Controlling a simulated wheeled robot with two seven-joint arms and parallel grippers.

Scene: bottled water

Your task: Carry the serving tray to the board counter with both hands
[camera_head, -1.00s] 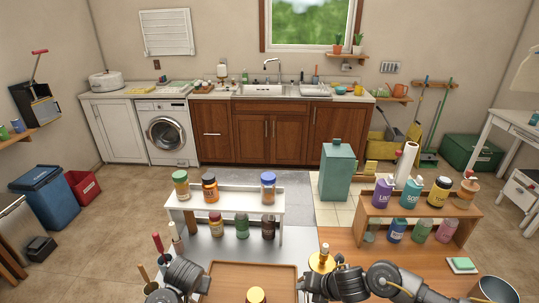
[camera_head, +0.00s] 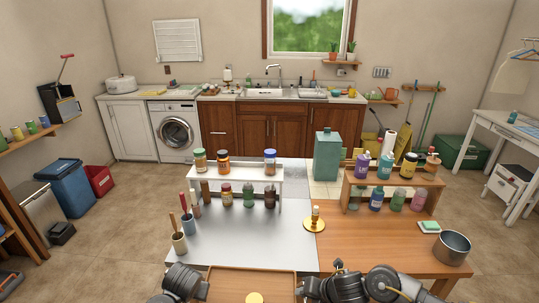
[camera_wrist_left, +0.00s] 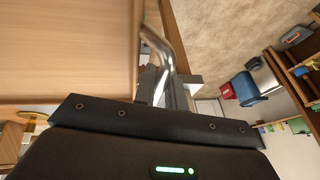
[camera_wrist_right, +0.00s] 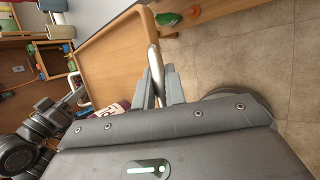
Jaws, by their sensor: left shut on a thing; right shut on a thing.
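The wooden serving tray (camera_head: 235,283) is at the bottom middle of the head view, its near part cut off. A yellow-topped item (camera_head: 254,298) stands on it. My left gripper (camera_wrist_left: 166,88) is shut on a metal handle (camera_wrist_left: 158,42) at one end of the tray. My right gripper (camera_wrist_right: 158,88) is shut on the other metal handle (camera_wrist_right: 154,60). In the right wrist view, a container with a dark red and white label (camera_wrist_right: 108,118) shows at the tray. I cannot tell which surface is the board counter; a wooden-topped one (camera_head: 370,250) is ahead right.
A white-topped table (camera_head: 245,240) adjoins the wooden top, with a white rack (camera_head: 235,174) of jars. A brass stand (camera_head: 314,223), a metal pot (camera_head: 452,247) and a wooden rack (camera_head: 395,178) stand there. The sink counter (camera_head: 225,95) is at the back. Floor is open at left.

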